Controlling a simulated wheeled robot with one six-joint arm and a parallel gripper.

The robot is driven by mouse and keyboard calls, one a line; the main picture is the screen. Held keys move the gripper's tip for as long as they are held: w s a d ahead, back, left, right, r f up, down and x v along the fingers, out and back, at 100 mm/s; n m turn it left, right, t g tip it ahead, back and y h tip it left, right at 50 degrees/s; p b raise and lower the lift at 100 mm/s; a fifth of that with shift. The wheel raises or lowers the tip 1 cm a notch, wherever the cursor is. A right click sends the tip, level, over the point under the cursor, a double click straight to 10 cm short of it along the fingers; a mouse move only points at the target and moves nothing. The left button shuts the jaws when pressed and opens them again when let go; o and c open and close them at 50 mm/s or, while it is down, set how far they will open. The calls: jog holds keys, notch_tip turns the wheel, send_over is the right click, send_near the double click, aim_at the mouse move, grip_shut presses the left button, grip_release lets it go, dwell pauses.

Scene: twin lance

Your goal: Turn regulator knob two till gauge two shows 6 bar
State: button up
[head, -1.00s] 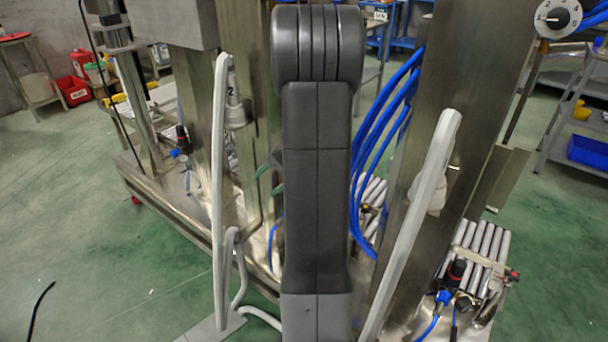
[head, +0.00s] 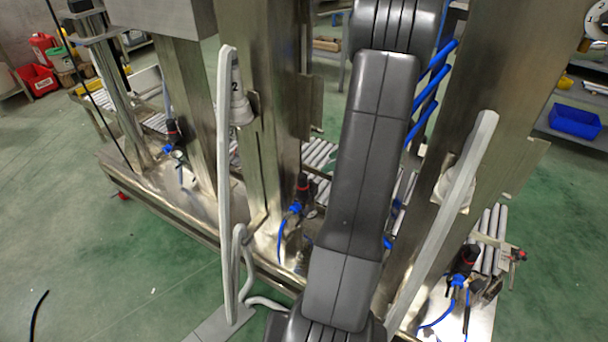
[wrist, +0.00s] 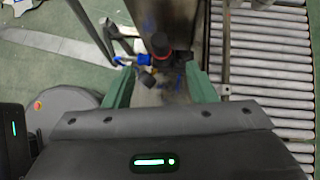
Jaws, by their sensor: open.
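In the head view, three regulators with black knobs and red rings stand on the metal frame: a left one (head: 173,132), a middle one (head: 303,188) and a right one (head: 466,260). A "2" marks a grey fitting (head: 236,86) on the column left of the middle one. In the wrist view, one black knob with a red ring (wrist: 160,44) lies ahead, roughly between the green fingers of my gripper (wrist: 159,70). The gripper is open, empty and apart from the knob. A small dark round part (wrist: 147,79) sits below the knob; no gauge reading is legible. My arm hides the gripper in the head view.
Steel columns and pale grey lances (head: 224,180) stand close on both sides of my arm. Blue hoses (head: 432,75) run behind it. Roller conveyors (wrist: 270,75) lie beyond the frame. A cut-off numbered dial (head: 600,20) is at upper right.

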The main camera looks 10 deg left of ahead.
aim_at(305, 176)
jog(key=b+x, duration=0.2)
jog(key=x, duration=1.1)
jog(key=shift+a+b, duration=0.1)
jog(key=shift+b, duration=0.2)
jog(key=c, duration=1)
